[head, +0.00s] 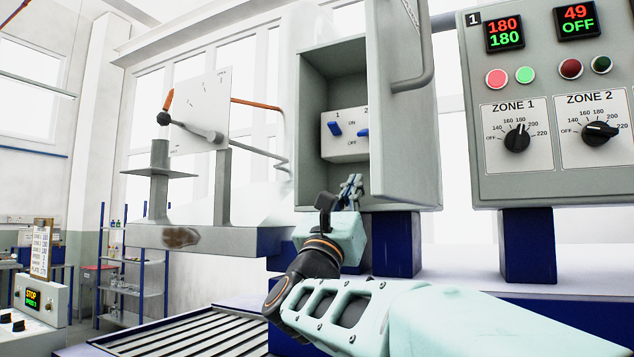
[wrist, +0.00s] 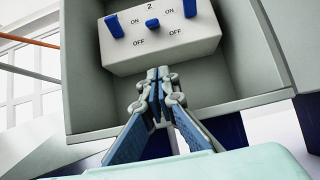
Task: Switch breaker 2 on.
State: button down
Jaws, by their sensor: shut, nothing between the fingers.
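The white breaker panel (head: 345,150) sits inside an open grey box, with blue levers and ON and OFF marks. Breaker 1's lever (head: 335,129) stands up toward ON. Breaker 2's lever (head: 363,133) sits lower; in the wrist view breaker 2's lever (wrist: 152,23) is a short stub under the "2", unlike its taller neighbours, and looks tilted toward OFF. My gripper (head: 352,181) is shut and empty, at the lower front of the box. In the wrist view my gripper (wrist: 158,74) points at the panel, just below it and apart from the levers.
The grey box (head: 432,150) has side walls and a bottom lip around the panel. A zone control cabinet (head: 550,185) stands at right. A plate with a lever (head: 200,110) stands at left.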

aim_at(364, 132)
jog(key=p+x, duration=0.2)
jog(key=x, duration=0.5)
jog(key=shift+w+d+r, duration=0.15)
jog(key=shift+w+r, duration=0.05)
jog(key=shift+r, duration=0.05)
jog(key=shift+s+a+r+p, duration=0.2)
jog(key=shift+s+r, duration=0.15)
jog(key=shift+r, duration=0.25)
jog(key=shift+s+a+r+p, duration=0.1)
jog(key=shift+s+a+r, duration=0.1)
jog(key=shift+s+r, duration=0.3)
jog(key=shift+a+r, duration=0.15)
jog(key=shift+r, duration=0.35)
jog(key=shift+r, duration=0.1)
